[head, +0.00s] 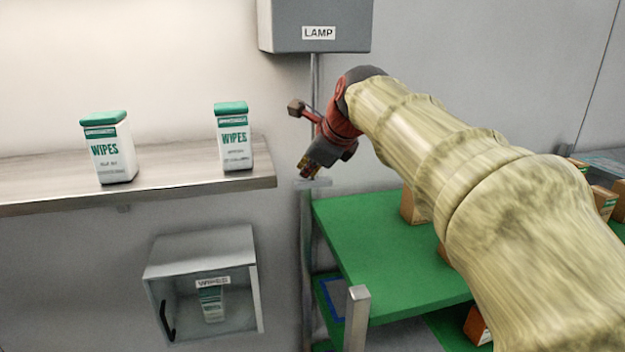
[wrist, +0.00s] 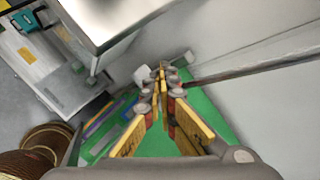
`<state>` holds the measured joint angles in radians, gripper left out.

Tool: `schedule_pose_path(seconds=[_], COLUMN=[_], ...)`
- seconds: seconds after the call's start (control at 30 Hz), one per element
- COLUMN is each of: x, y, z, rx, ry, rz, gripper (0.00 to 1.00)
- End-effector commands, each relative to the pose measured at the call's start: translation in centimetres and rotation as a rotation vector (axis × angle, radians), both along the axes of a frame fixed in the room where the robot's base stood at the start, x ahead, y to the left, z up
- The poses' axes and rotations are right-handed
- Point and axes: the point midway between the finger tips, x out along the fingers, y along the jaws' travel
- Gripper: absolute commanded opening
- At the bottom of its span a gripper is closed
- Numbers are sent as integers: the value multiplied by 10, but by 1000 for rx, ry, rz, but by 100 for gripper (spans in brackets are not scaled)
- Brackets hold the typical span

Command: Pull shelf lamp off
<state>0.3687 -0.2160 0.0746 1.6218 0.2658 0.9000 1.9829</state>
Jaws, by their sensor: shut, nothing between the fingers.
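The grey box labelled LAMP (head: 315,28) is on the wall at the top of the head view. A thin grey vertical rod or conduit (head: 314,75) runs down from it and passes behind my gripper. My gripper (head: 307,170) is below the lamp box, just right of the shelf end, pointing down. In the wrist view its yellow-padded fingers (wrist: 162,75) meet at the tips with nothing between them. A long grey bar (wrist: 255,62) runs right from near the fingertips; I cannot tell whether they touch. No separate pull cord or switch is clearly visible.
A wooden shelf (head: 60,185) holds two white-and-green wipes packs (head: 108,150) (head: 234,140). A green-topped rack (head: 375,245) with brown cartons (head: 415,208) stands under my arm.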

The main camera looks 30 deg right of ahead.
Motion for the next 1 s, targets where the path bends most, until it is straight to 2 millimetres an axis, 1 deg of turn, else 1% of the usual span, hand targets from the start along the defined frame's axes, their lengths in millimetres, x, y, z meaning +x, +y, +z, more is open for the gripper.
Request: schedule_pose_path(seconds=[1.0], x=[0], y=[0], z=[-12], rx=[0], ry=[1], rz=[0], gripper=[0])
